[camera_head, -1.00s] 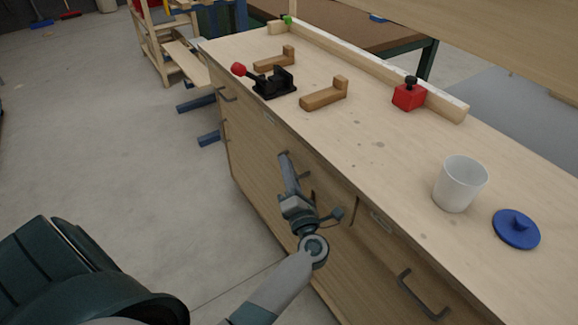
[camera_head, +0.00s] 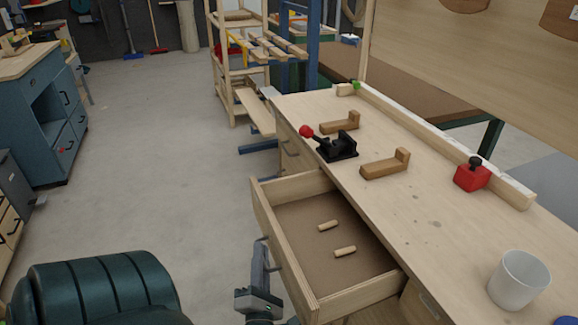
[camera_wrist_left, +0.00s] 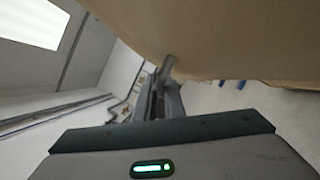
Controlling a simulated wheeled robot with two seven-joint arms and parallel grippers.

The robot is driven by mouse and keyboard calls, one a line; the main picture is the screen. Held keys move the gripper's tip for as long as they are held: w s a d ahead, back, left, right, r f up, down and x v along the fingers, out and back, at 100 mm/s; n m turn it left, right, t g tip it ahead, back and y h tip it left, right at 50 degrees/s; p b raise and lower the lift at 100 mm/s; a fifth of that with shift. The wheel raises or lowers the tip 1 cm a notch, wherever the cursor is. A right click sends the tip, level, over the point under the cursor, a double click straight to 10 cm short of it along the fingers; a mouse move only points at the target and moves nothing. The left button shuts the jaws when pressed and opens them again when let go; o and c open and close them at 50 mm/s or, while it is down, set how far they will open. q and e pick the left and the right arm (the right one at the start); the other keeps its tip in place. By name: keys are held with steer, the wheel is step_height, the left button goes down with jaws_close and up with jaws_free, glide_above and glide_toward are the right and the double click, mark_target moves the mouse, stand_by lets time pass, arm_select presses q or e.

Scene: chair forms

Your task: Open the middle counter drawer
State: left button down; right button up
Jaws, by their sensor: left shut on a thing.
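The middle counter drawer (camera_head: 285,237) is pulled well out from the wooden counter, and its inside shows from above. Two short wooden dowels (camera_head: 336,238) lie on its brown bottom. My left gripper (camera_head: 262,262) is at the drawer's front face, shut on the drawer handle (camera_head: 271,257), which is mostly hidden by the fingers. In the left wrist view the fingers (camera_wrist_left: 159,92) close around the end of the handle (camera_wrist_left: 168,67), under the drawer's wooden front (camera_wrist_left: 215,40). My right gripper is not in view.
On the counter top (camera_head: 425,205) stand a black toggle clamp (camera_head: 338,148), wooden blocks (camera_head: 385,165), a red block (camera_head: 472,176) and a white cup (camera_head: 518,280). A blue cabinet (camera_head: 50,115) stands at far left. The floor (camera_head: 165,150) left of the drawer is clear.

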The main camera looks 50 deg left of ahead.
arm_select(q)
steer(key=s, duration=0.1)
steer(key=s+a, duration=0.1)
steer(key=s, duration=0.1)
steer(key=s+a, duration=0.1)
steer(key=s, duration=0.1)
steer(key=shift+s+a, duration=0.1)
steer(key=shift+s, duration=0.1)
steer(key=c, duration=2.2)
jaws_free()
steer(key=shift+o, duration=0.4)
steer(key=shift+f, duration=0.1)
steer(key=b+v, duration=0.3)
steer(key=v, duration=1.4)
steer(key=shift+b, duration=0.3)
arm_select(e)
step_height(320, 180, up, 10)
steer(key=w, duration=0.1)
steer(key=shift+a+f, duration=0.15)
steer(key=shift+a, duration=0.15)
arm_select(q)
steer(key=shift+s, duration=0.15)
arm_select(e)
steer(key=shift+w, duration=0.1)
